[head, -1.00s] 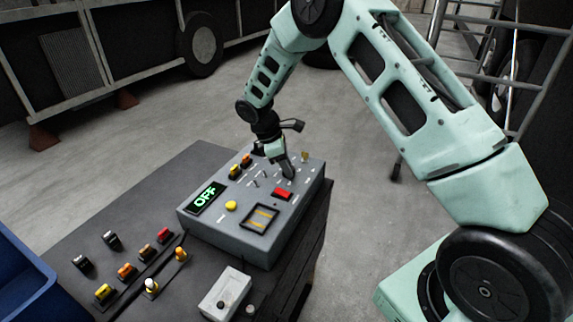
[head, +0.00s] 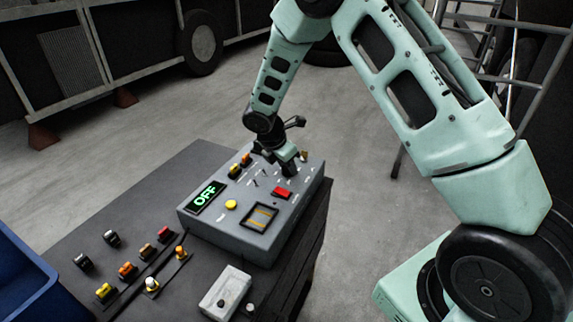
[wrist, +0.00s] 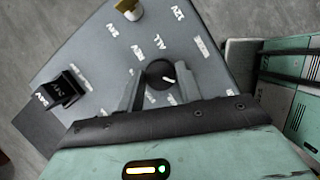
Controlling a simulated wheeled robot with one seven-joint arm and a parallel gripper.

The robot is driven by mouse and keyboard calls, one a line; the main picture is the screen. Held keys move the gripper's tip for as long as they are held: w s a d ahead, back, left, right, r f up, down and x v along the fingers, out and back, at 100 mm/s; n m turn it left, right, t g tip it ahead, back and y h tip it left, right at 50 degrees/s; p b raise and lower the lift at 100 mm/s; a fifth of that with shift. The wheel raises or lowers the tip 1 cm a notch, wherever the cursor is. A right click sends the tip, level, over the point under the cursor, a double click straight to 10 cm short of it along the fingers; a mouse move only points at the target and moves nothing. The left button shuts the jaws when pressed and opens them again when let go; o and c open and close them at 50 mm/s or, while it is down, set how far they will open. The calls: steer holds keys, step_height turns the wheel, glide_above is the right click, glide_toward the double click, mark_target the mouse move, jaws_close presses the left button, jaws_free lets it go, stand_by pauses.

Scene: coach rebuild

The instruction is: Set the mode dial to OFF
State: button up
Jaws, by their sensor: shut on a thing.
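The mode dial is a round black knob (wrist: 160,74) with a white pointer mark, on the sloped top of a grey control box (head: 228,237). In the wrist view the pointer aims right and slightly down. My gripper (wrist: 161,84) is shut on the knob, one finger on each side. In the head view my gripper (head: 289,170) covers the dial. The box's display (head: 206,197) reads "OFF" in green.
A red button (head: 282,193), a yellow button (head: 231,204), a framed gauge (head: 261,217) and small switches share the panel. A dark bench (head: 160,190) carries more switches and a white box (head: 225,290). A blue bin (head: 25,275) stands at left.

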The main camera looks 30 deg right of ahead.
stand_by(0.4)
steer(key=o, duration=1)
steer(key=shift+f, duration=0.1)
steer(key=b+v, duration=0.2)
steer(key=v, duration=1.5)
steer(key=shift+r, duration=0.3)
steer(key=shift+s, duration=0.1)
